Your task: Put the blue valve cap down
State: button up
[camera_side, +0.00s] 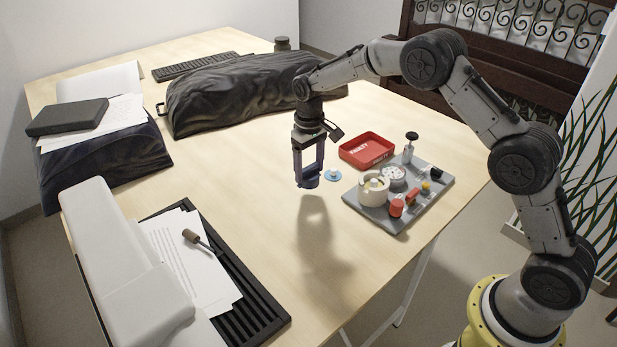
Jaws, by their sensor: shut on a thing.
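My gripper (309,174) points down over the middle of the table, left of the grey parts tray. Its fingers are shut on a small dark blue piece, the blue valve cap (309,183), at the fingertips. The fingers hide part of the cap, and its colour is close to theirs. The cap appears above the table, with the gripper's shadow falling on the wood in front.
A light blue disc (333,175) lies just right of the fingertips. A red tray marked FAULTY (366,150) stands behind it. The grey tray (391,222) holds several small parts. Bare tabletop (240,185) lies to the left.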

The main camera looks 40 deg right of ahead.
aim_at(308, 177)
jog(key=shift+w+f, duration=0.15)
jog(key=shift+f, duration=1.6)
jog(key=shift+f, duration=0.3)
jog(key=o, duration=1.1)
jog(key=shift+o, duration=0.2)
notch_tip(308, 177, up, 11)
jog(key=shift+r, duration=1.1)
jog(key=s+d+r+t, duration=0.1)
jog(key=s+r+t, duration=0.1)
jog(key=s+r, duration=0.65)
jog(key=s+r+t, duration=0.1)
jog(key=s+r, duration=0.5)
jog(key=s, duration=0.5)
jog(key=s+f+t, duration=0.1)
jog(key=s+f, duration=0.1)
jog(key=s, duration=0.7)
jog(key=s+f+t, duration=0.1)
jog(key=s+f, duration=0.1)
jog(key=s, duration=0.7)
jog(key=shift+s+d+t, duration=0.25)
jog(key=shift+s+t, duration=0.05)
